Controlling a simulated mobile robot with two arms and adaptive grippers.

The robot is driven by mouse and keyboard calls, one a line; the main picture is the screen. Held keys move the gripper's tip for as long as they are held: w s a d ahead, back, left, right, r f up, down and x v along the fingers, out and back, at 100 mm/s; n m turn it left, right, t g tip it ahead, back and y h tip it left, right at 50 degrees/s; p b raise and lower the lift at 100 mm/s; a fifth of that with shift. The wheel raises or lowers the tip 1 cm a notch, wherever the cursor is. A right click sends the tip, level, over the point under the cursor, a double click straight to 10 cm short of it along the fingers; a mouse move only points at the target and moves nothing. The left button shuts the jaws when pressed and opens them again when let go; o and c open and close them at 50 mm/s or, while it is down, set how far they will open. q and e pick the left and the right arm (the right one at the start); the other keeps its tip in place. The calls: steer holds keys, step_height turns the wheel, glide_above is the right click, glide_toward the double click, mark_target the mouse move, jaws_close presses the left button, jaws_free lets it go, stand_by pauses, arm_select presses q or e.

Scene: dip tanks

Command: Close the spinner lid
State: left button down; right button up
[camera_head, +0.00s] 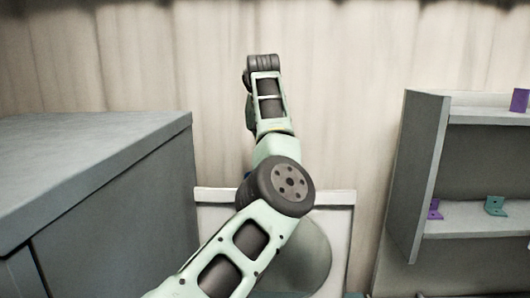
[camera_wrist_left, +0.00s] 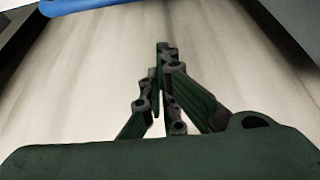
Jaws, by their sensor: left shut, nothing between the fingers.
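A pale square panel (camera_head: 343,222) with a large round grey-green area stands upright against the back wall. It looks like the raised spinner lid, and my left arm hides much of its middle and left part. The spinner's body is not clearly visible. My left gripper (camera_wrist_left: 163,52) is shut and empty in the left wrist view, with the pale wall behind it. In the head view my left arm reaches up past the panel, and its gripper cannot be made out. A blue bar (camera_wrist_left: 95,5) crosses the top left of the wrist view. My right gripper is not in view.
A large grey cabinet or tank (camera_head: 110,190) stands at the left. A grey shelf unit (camera_head: 418,180) at the right holds purple brackets (camera_head: 434,209) and a teal bracket (camera_head: 495,206). A pale streaked wall (camera_head: 360,80) closes the back.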

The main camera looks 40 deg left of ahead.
arm_select(q)
steer(key=shift+s+d+f+p, duration=0.2)
steer(key=shift+s+d+f, duration=0.15)
steer(key=shift+s+d, duration=0.25)
steer(key=shift+s+d+f+p, duration=0.15)
steer(key=shift+s+d+f, duration=0.25)
steer(key=shift+s, duration=0.3)
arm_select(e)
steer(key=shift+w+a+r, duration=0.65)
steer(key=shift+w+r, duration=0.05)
arm_select(q)
steer(key=shift+s+d+r, duration=0.1)
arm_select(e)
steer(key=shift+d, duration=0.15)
